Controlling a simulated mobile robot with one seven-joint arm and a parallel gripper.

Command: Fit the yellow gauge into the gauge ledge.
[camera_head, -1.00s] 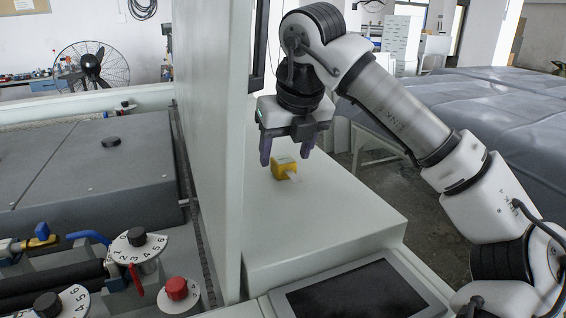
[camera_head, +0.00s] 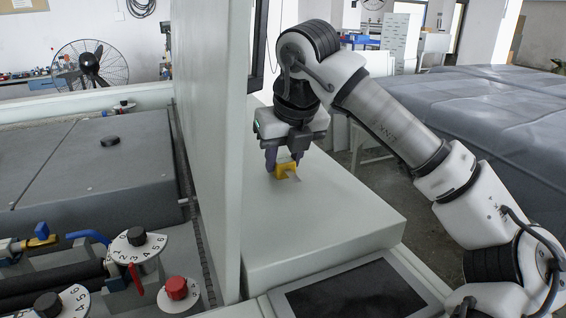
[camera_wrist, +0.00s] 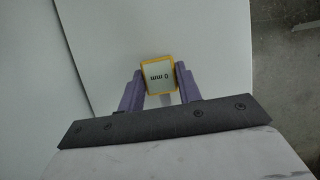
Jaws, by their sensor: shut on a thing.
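The yellow gauge (camera_head: 284,171) is a small block at the white machine ledge, close to the tall white panel. In the wrist view the yellow gauge (camera_wrist: 159,75) shows a pale face reading "0 mm" inside a yellow border. My gripper (camera_head: 285,165) points down at it, with purple fingers on both sides. In the wrist view my gripper (camera_wrist: 160,85) has its fingers against the gauge's two sides, shut on it. A pale tab sticks out from the gauge. I cannot make out the gauge ledge for certain.
The tall white panel (camera_head: 212,130) stands just left of my gripper. The white surface (camera_head: 330,215) around the gauge is clear. A dark screen (camera_head: 355,291) lies in front. Dials (camera_head: 137,248) and a red knob (camera_head: 177,288) are at the lower left.

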